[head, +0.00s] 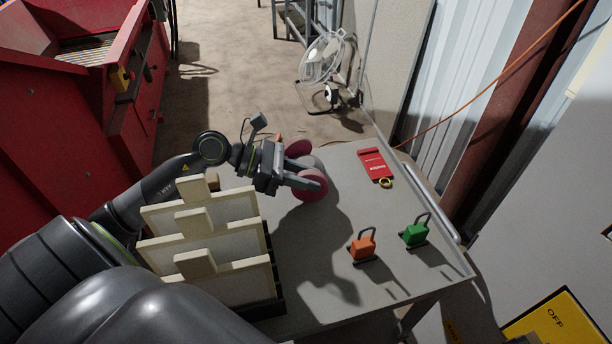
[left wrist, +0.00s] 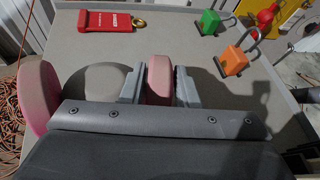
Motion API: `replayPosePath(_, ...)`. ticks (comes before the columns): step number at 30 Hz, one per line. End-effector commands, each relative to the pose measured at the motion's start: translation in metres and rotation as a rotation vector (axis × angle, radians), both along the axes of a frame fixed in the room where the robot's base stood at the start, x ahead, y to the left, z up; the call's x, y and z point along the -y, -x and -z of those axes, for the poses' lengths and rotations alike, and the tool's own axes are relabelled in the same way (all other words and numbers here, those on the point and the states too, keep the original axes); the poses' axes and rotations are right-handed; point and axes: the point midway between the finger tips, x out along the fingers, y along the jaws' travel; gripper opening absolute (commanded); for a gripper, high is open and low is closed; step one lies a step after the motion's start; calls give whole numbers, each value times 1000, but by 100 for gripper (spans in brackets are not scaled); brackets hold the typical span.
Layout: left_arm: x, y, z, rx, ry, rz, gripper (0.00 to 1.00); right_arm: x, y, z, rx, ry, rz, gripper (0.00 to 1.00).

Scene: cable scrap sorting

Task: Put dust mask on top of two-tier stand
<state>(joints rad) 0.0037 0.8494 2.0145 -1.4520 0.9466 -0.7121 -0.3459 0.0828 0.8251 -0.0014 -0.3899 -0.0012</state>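The dust mask has a grey body (left wrist: 95,82) and two round pink filters; one filter (head: 313,187) is nearer and the other (head: 298,147) lies farther back. It is at the table's far left edge. My left gripper (head: 306,184) has its fingers on both sides of the nearer filter, which also shows between them in the left wrist view (left wrist: 159,80). I cannot tell whether the mask touches the table. A cream tiered rack (head: 228,244) with a dark base stands front left of the gripper; I cannot tell whether it is the two-tier stand. My right gripper is out of view.
On the grey table (head: 320,285) are a red tag (head: 374,163) with a yellow ring, an orange padlock (head: 362,246) and a green padlock (head: 414,233). The table is clear between mask and padlocks. Red machinery (head: 70,130) stands at the left, a fan (head: 322,60) behind.

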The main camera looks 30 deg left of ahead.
Motion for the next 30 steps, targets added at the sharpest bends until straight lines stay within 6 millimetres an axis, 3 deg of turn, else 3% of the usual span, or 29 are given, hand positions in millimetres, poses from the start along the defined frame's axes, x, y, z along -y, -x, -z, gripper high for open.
replayPosePath(3, 0, 0, 0, 0, 0, 0, 43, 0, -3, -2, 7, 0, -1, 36)
replayPosePath(14, -1, 0, -4, -2, -1, -1, 43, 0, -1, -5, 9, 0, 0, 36)
replayPosePath(19, -14, 8, -8, -2, -6, -1, 43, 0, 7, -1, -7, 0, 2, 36)
replayPosePath(30, -48, 30, -26, -5, -5, 0, 43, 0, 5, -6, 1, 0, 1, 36)
